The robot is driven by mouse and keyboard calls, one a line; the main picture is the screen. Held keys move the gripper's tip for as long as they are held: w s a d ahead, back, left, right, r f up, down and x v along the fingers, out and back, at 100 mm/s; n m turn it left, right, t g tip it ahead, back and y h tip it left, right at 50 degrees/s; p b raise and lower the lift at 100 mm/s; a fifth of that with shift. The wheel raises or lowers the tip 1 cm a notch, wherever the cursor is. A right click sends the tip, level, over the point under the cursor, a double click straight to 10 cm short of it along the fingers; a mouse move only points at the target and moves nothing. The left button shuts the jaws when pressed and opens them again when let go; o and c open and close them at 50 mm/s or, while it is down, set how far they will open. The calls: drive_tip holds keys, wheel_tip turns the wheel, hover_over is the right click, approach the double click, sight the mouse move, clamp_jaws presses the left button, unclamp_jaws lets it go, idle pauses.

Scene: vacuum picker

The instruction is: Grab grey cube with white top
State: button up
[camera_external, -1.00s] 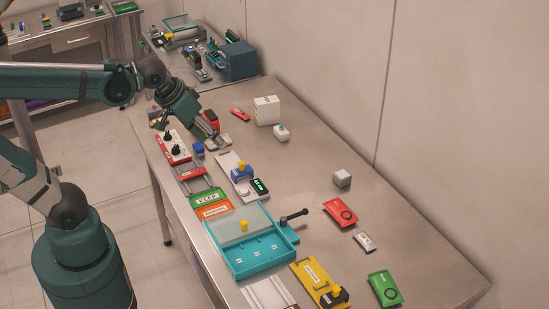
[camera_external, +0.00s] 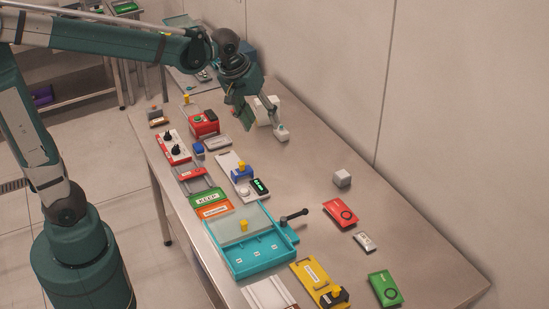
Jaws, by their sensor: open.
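A small grey cube with a paler, whitish top (camera_external: 342,178) sits alone on the right part of the steel table, behind the red packet. My gripper (camera_external: 264,127) is open and points down over the far part of the table, to the left of and beyond the cube. Its right finger is close to a small white bottle-like item (camera_external: 283,136) and partly covers it; I cannot tell if they touch. The cube is clear of the gripper and fully visible.
A white box (camera_external: 269,104) stands behind my gripper, partly hidden. A red packet (camera_external: 341,213), a small white item (camera_external: 365,242) and a green packet (camera_external: 385,289) lie nearer. A teal tray (camera_external: 264,262) with a black lever (camera_external: 292,216) is left of them. Bare table surrounds the cube.

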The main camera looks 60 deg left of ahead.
drive_tip(key=w+f+n+g, duration=0.1)
drive_tip(key=w+f+n, duration=0.15)
drive_tip(key=w, duration=0.65)
drive_tip(key=n+g+p, duration=0.2)
drive_tip(key=n+g, duration=0.1)
drive_tip(key=n, duration=0.5)
hover_over(343, 175)
wheel_tip(343, 175, down, 20)
drive_tip(key=shift+s+a+f, duration=0.1)
drive_tip(key=shift+f, duration=0.5)
drive_tip(key=shift+f, duration=1.3)
drive_tip(key=shift+w+f, duration=0.2)
drive_tip(key=shift+f, duration=2.4)
